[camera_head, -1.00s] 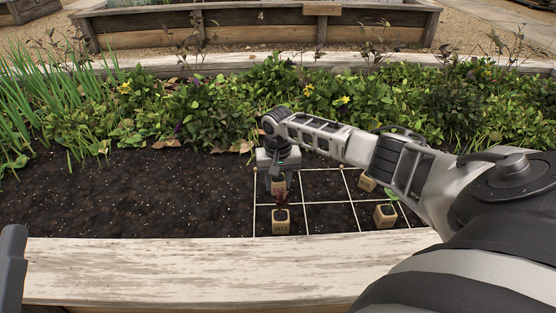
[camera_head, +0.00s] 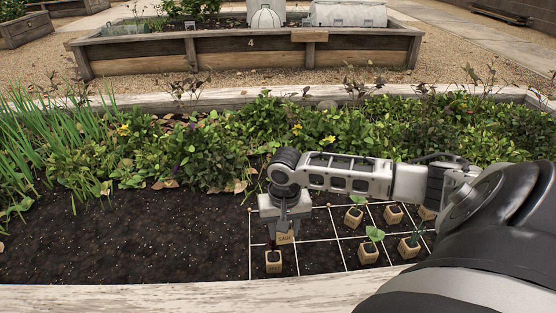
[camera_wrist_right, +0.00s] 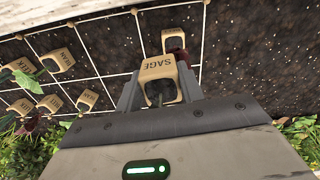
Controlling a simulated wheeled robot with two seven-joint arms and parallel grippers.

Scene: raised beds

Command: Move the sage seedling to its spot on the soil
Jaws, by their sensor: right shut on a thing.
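My right gripper (camera_head: 285,224) is shut on the wooden sage pot (camera_head: 285,238), whose label reads SAGE. The right wrist view shows the sage pot (camera_wrist_right: 157,68) between the two fingers (camera_wrist_right: 158,92), with a dark opening toward the camera; its seedling is hard to make out. The pot appears larger than the others there and seems to be above the soil, though the gap is unclear. It is over the soil grid (camera_head: 318,240), just behind a pot with a dark red plant (camera_head: 273,262) at the grid's front left. My left gripper is out of view.
Several more wooden pots stand to the right in the grid, including a leafy one (camera_head: 368,252) and one at the front right (camera_head: 409,248). Bare soil (camera_head: 130,240) lies left. Dense plants (camera_head: 230,155) line the back; a pale plank (camera_head: 150,298) edges the front.

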